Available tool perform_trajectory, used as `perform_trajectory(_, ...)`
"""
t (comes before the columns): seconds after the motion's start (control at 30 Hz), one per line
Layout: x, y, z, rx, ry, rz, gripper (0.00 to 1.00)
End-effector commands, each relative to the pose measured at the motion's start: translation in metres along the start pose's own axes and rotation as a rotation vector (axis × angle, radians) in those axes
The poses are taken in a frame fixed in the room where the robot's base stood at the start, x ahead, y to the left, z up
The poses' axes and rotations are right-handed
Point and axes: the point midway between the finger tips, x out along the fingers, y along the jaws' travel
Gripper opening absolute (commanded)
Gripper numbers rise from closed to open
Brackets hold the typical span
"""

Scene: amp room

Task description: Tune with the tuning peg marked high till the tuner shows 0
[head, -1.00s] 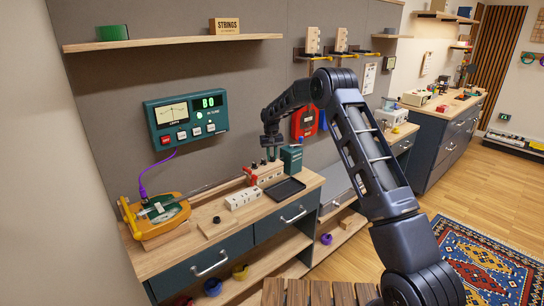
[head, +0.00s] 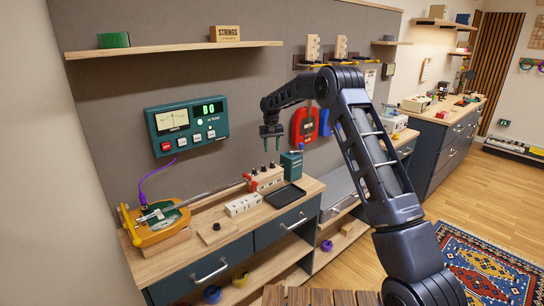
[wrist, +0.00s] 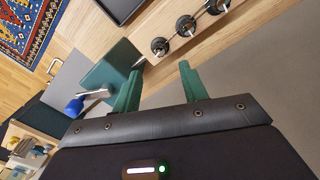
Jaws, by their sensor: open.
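The stringed instrument has a yellow and green body (head: 160,222) at the left of the bench and a long neck rod reaching right to a wooden head block (head: 266,180). Three round dark pegs (wrist: 186,25) stand in a row on wood in the wrist view; I cannot read any "high" mark. The wall tuner (head: 187,125) has a needle dial and a lit green display that seems to read "80" or "B0". My gripper (head: 272,145) is open and empty above the head block. In the wrist view its two green fingers (wrist: 160,67) are apart, clear of the pegs.
A teal box (head: 291,164) stands right beside the head block; the wrist view shows a blue-knobbed lever (wrist: 76,106) by it. A black tray (head: 286,196) and a white block (head: 243,205) lie on the bench. A shelf (head: 180,49) runs above the tuner.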

Motion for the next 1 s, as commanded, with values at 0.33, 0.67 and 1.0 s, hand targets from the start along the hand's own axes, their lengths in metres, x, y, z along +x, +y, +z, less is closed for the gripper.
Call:
perform_trajectory(0.33, -0.026, 0.000, 0.000, 0.000, 0.001, 0.000, 0.43)
perform_trajectory(0.67, -0.029, 0.002, 0.001, 0.001, 0.003, 0.000, 0.43)
perform_trajectory(1.0, -0.099, 0.051, 0.051, 0.034, 0.048, 0.000, 0.43)
